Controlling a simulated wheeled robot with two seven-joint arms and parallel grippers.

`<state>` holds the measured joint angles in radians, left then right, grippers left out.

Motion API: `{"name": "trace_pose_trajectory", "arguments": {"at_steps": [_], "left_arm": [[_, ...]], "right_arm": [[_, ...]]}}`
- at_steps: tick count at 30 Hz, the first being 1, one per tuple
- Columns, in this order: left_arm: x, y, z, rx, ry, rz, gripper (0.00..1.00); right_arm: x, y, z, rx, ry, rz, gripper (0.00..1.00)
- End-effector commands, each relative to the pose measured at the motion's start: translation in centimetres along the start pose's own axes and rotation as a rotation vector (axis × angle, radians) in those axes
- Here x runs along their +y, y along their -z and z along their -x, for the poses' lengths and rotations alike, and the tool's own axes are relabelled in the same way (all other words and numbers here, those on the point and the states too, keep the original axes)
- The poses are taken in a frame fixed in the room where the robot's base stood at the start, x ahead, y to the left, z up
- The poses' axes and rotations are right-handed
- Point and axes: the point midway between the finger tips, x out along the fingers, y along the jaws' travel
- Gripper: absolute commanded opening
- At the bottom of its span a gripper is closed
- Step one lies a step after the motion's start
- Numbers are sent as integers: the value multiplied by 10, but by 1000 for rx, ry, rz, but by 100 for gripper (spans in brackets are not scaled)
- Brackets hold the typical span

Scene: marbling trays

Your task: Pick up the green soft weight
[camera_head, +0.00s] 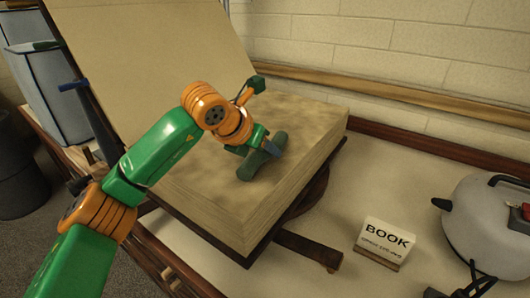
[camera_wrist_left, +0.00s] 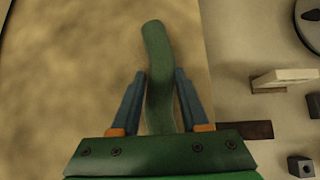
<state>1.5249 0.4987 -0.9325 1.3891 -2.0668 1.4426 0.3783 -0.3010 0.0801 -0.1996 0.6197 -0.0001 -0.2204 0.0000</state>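The green soft weight (camera_head: 259,162) is a long, slightly bent roll lying on the open book's page. My left gripper (camera_head: 266,143) is over it, pointing down at the page. In the left wrist view the weight (camera_wrist_left: 158,50) runs up from between the two blue fingers of my left gripper (camera_wrist_left: 159,75). One finger is on each side of it, with a small gap showing, so the gripper looks open around it. The weight's near end is hidden behind the gripper body. My right gripper is not in view.
The thick open book (camera_head: 300,120) lies on a wooden-edged table, its cover raised at the back left. A "BOOK" sign (camera_head: 385,243), a strap (camera_head: 308,250) and a grey kettle-like pot (camera_head: 490,220) are to the right. Bins (camera_head: 45,90) stand at the left.

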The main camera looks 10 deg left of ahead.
Motion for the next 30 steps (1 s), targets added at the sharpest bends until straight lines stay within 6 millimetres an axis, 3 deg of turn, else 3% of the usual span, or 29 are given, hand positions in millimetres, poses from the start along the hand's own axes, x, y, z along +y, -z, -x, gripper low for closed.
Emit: {"name": "trace_pose_trajectory", "arguments": {"at_steps": [1, 3, 4, 17, 21, 28, 30], "left_arm": [[0, 0, 0, 0, 0, 0, 23], [0, 0, 0, 0, 1, 0, 4], [0, 0, 0, 0, 1, 0, 0], [-1, -6, 5, -3, 2, -1, 0], [-1, -25, 25, -6, 0, 0, 0], [38, -43, 92, -7, -2, 5, 0], [53, -37, 106, -6, -3, 5, 0]], "right_arm": [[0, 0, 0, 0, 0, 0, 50], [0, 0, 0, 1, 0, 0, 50], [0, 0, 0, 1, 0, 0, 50], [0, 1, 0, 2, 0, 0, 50], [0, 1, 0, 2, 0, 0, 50], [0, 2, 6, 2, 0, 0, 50], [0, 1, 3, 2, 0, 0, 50]]}}
